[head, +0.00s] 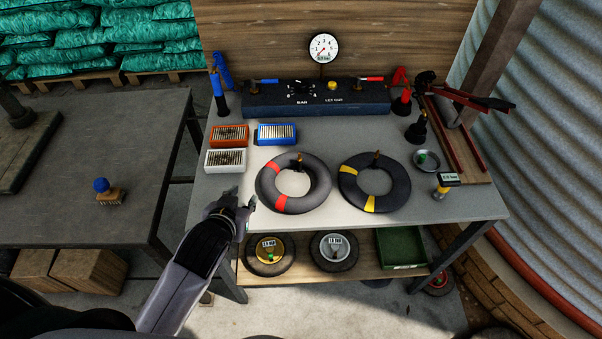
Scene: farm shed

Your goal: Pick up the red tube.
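The red tube is a black inner tube with red bands (318,184). It lies flat on the grey workbench, left of a similar black tube with yellow bands (347,187). A small brass valve stem stands at its inner far side. My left gripper (243,197) is by the bench's front left edge, just left of the red-banded tube and apart from it. Its fingers are spread with nothing visible between them. My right gripper is not in view.
A small metal dish (434,167) is at right. A lower shelf (303,277) holds wheels and a green tray (401,265).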

